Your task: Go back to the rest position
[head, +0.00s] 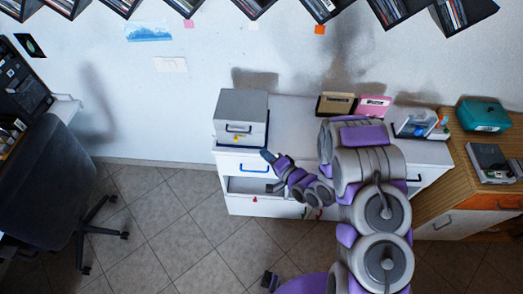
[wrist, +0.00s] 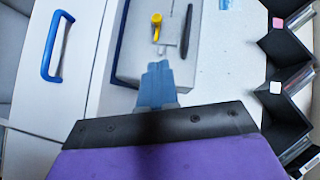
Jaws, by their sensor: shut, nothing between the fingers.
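My gripper (head: 268,156) is at the front of the white drawer cabinet (head: 290,120), just below a grey box (head: 242,106) that stands on its left end. In the wrist view the blue fingers of my gripper (wrist: 158,70) are together and empty. They point toward the grey box (wrist: 128,62), which has a yellow piece (wrist: 156,27) and a dark handle (wrist: 187,30) on it. A drawer with a blue handle (wrist: 54,47) is to the left in the wrist view. I cannot tell the exact gap between the fingertips and the box.
A dark office chair (head: 45,185) and a desk are at the left. A wooden cabinet (head: 440,190) with a teal box (head: 484,115) is at the right. Slanted disc shelves (head: 322,10) line the wall above. The tiled floor (head: 150,215) between chair and cabinet is clear.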

